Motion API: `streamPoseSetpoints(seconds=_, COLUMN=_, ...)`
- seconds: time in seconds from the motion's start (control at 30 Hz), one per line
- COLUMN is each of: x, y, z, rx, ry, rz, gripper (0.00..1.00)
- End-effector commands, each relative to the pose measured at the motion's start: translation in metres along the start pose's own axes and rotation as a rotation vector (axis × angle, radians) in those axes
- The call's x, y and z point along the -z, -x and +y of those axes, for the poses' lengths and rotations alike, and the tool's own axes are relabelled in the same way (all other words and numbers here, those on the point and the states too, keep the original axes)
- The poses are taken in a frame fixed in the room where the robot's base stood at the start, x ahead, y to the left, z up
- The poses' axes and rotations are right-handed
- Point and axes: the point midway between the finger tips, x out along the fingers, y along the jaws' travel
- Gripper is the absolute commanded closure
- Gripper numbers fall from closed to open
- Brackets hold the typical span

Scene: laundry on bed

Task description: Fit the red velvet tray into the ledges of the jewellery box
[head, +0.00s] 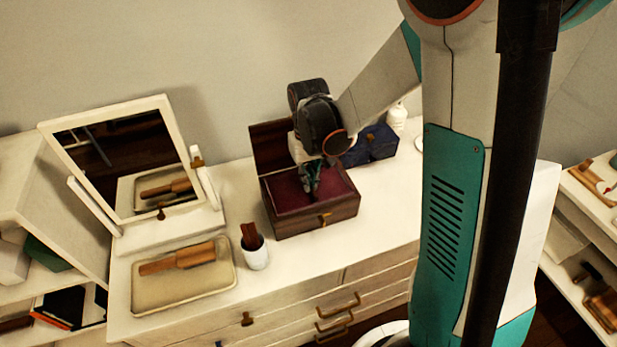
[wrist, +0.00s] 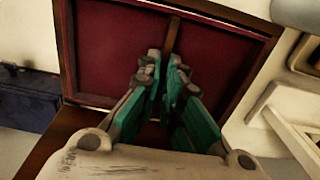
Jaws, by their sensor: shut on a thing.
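The jewellery box (head: 318,222) is dark brown wood and stands on the white dresser, its lid (head: 272,146) open at the back. The red velvet tray (head: 338,186) lies at the box's mouth. In the wrist view the tray (wrist: 108,48) shows two red compartments with a wooden rim and a middle divider. My gripper (head: 311,186) points down over the tray. In the wrist view my gripper (wrist: 166,65) is shut on the divider. The ledges are hidden, and I cannot tell whether the tray rests on them.
A navy box (head: 380,141) and a white bottle (head: 397,116) stand behind right of the jewellery box. A white cup (head: 256,257) with a brown item stands in front left. A mirror (head: 125,160) and a beige tray (head: 155,297) with a brush are at left.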

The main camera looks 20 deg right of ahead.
Motion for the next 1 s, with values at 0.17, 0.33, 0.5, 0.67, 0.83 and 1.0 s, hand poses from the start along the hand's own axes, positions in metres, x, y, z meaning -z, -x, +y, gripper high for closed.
streamPoseSetpoints(seconds=0.17, x=0.0, y=0.002, z=0.0, rx=0.0, ry=0.0, rz=0.0, gripper=1.0)
streamPoseSetpoints(seconds=0.33, x=0.0, y=0.008, z=0.0, rx=0.0, ry=0.0, rz=0.0, gripper=1.0)
streamPoseSetpoints(seconds=0.5, x=0.0, y=0.014, z=0.0, rx=0.0, ry=0.0, rz=0.0, gripper=1.0)
streamPoseSetpoints(seconds=0.67, x=0.0, y=0.018, z=0.0, rx=0.0, ry=0.0, rz=0.0, gripper=1.0)
streamPoseSetpoints(seconds=0.83, x=0.0, y=0.018, z=0.0, rx=0.0, ry=0.0, rz=0.0, gripper=1.0)
streamPoseSetpoints(seconds=1.0, x=0.0, y=0.018, z=0.0, rx=0.0, ry=0.0, rz=0.0, gripper=1.0)
